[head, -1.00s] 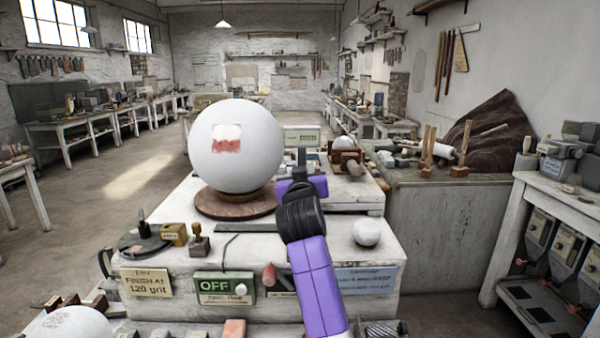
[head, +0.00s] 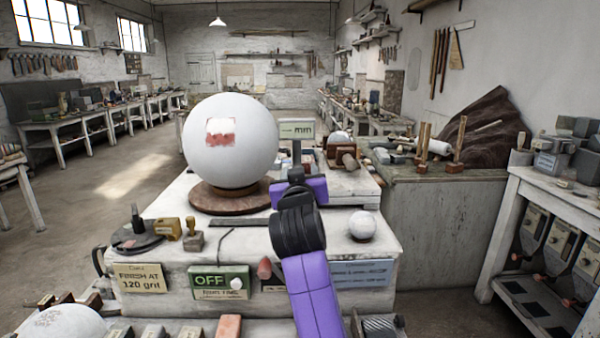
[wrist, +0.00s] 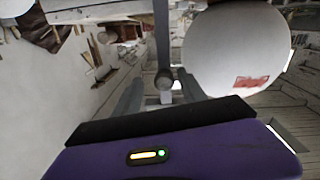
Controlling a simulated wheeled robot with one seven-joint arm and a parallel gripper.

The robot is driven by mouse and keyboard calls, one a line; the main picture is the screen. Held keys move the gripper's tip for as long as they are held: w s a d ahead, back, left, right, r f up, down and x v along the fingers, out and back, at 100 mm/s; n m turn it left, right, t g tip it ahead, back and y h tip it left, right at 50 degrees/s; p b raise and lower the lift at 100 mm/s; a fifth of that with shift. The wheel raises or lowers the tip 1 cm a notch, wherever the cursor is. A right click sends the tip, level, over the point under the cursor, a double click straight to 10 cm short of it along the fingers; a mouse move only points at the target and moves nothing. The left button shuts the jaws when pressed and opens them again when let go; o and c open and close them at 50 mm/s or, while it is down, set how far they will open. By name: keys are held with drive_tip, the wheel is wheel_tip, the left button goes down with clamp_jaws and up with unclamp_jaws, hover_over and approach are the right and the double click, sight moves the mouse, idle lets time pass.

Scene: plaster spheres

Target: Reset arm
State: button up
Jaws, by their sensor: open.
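My purple and black gripper (head: 300,190) is raised over the white bench, to the right of the large sphere. Its fingers are mostly hidden in the head view. In the wrist view the two grey fingers (wrist: 160,92) stand apart with nothing gripped between them. The large white plaster sphere (head: 230,160) rests on a round brown turntable (head: 232,200). It has a red and white patch on its front. In the wrist view the sphere (wrist: 235,55) is at the upper right, seemingly close to one finger; I cannot tell the gap.
A post with a small display (head: 296,128) stands just behind my gripper. A small white ball (head: 362,225) sits on the bench to the right. A green OFF panel (head: 220,283) is on the bench front. Open floor (head: 130,180) lies left.

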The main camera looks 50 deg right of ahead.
drive_tip(key=shift+v, duration=0.95)
wheel_tip(320, 180, up, 4)
drive_tip(key=w+a+n+t, duration=0.1)
drive_tip(key=a+t, duration=0.1)
drive_tip(key=t, duration=0.1)
drive_tip(key=a+f+n+t+y, duration=0.1)
drive_tip(key=a+f+n+t, duration=0.1)
drive_tip(key=a+f, duration=0.1)
drive_tip(key=s+a+f+n+t+y, duration=0.1)
drive_tip(key=a+f+t+y, duration=0.1)
drive_tip(key=a, duration=0.3)
drive_tip(key=s+a+f+n+t+y, duration=0.1)
drive_tip(key=a+f+n+t+y, duration=0.1)
drive_tip(key=a+f, duration=0.2)
drive_tip(key=shift+a+f+n, duration=0.1)
drive_tip(key=shift+a+n, duration=0.2)
drive_tip(key=shift+a, duration=0.2)
drive_tip(key=s+a+f+n+y, duration=0.2)
drive_tip(key=s+a+f+y, duration=0.5)
drive_tip(key=s+a+f, duration=0.9)
drive_tip(key=s+a+f+g+y, duration=0.1)
drive_tip(key=s+f+g, duration=0.1)
drive_tip(key=s, duration=0.7)
drive_tip(key=s+a+f+g+y, duration=0.1)
drive_tip(key=s+f, duration=0.3)
drive_tip(key=s, duration=0.5)
drive_tip(key=shift+a+f+n+g+y, duration=0.3)
drive_tip(key=shift+a+f+g+y, duration=0.1)
drive_tip(key=shift+a+g, duration=0.35)
